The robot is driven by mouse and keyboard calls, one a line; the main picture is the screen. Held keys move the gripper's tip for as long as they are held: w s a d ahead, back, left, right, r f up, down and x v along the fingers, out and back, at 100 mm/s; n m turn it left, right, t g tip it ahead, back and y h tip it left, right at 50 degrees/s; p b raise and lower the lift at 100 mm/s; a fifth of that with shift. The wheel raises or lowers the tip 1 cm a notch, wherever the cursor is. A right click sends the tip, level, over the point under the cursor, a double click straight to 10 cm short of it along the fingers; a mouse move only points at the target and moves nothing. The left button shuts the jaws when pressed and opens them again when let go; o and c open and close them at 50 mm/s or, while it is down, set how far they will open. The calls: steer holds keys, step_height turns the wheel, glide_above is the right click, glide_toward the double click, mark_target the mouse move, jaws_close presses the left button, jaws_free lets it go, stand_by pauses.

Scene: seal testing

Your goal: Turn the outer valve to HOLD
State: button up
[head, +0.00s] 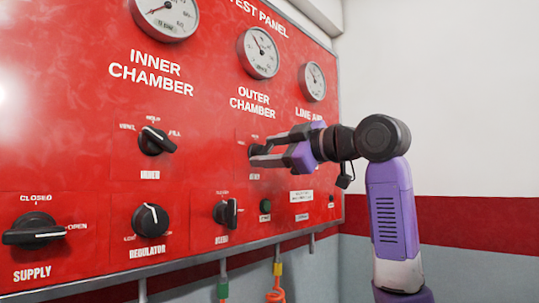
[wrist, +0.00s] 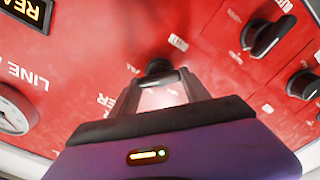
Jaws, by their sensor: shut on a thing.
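The outer valve is a black knob (head: 254,151) under the OUTER CHAMBER label on the red test panel, mostly hidden by my fingers in the head view. My gripper (head: 262,153) reaches it from the right and is shut on it. In the wrist view the same knob (wrist: 158,70) sits between the tips of my gripper (wrist: 160,85). Its pointer direction cannot be made out in either view, and the small labels around it are too blurred or covered to read.
The inner valve (head: 156,141) is to the left. Below are the supply knob (head: 34,231), regulator knob (head: 150,220) and another black knob (head: 226,213). Gauges, including the outer chamber gauge (head: 259,53), line the top. Hoses (head: 276,270) hang below the panel. The right side is open.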

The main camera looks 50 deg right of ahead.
steer(key=n+b, duration=0.1)
steer(key=n, duration=0.3)
steer(key=shift+f+n, duration=0.15)
steer(key=shift+n, duration=0.15)
steer(key=shift+n+b, duration=0.45)
steer(key=shift+n, duration=1.55)
steer(key=shift+a, duration=0.1)
steer(key=o, duration=1.4)
steer(key=shift+s+b, duration=1.4)
steer(key=shift+s, duration=2.5)
